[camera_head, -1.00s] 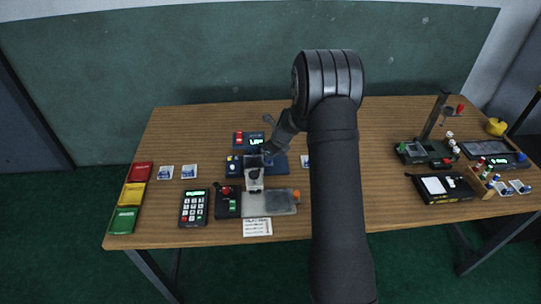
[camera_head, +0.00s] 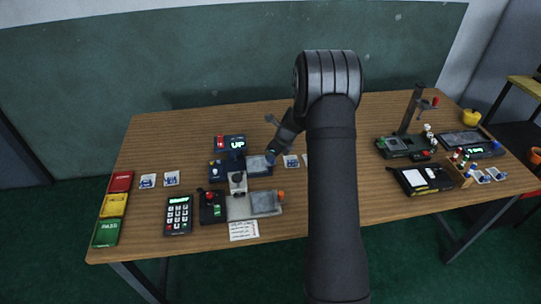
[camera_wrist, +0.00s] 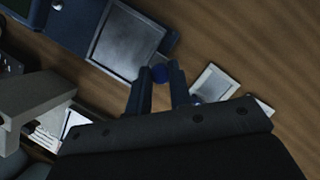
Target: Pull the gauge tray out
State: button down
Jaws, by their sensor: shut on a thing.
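The gauge tray (camera_head: 259,166) is a flat grey plate with a dark blue border. It sticks out to the right of the dark blue gauge (camera_head: 217,170). In the wrist view the tray (camera_wrist: 122,44) lies at the top middle, beside the blue gauge body (camera_wrist: 66,22). A round blue knob (camera_wrist: 160,73) at the tray's edge sits between the fingers of my gripper (camera_wrist: 157,82). My gripper is shut on this knob. In the head view my gripper (camera_head: 272,153) is at the tray's right end, and the knob is hidden there.
An "UP" display (camera_head: 236,142) stands behind the gauge. A grey press-like fixture (camera_head: 238,184) and a red-knobbed control box (camera_head: 212,206) stand in front. White-framed cards (camera_head: 291,161) lie right of the tray. A keypad (camera_head: 178,214) is at front left; a stand (camera_head: 408,145) is farther right.

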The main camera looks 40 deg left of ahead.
jog(key=c, duration=1.3)
grip_release()
jog(key=shift+w+d, duration=0.15)
jog(key=shift+w, duration=0.05)
jog(key=v, duration=1.7)
jog(key=shift+d+r, duration=0.15)
jog(key=x, duration=1.7)
jog(key=shift+a+f, duration=0.2)
jog(key=shift+s+a, duration=0.2)
jog(key=shift+s, duration=0.05)
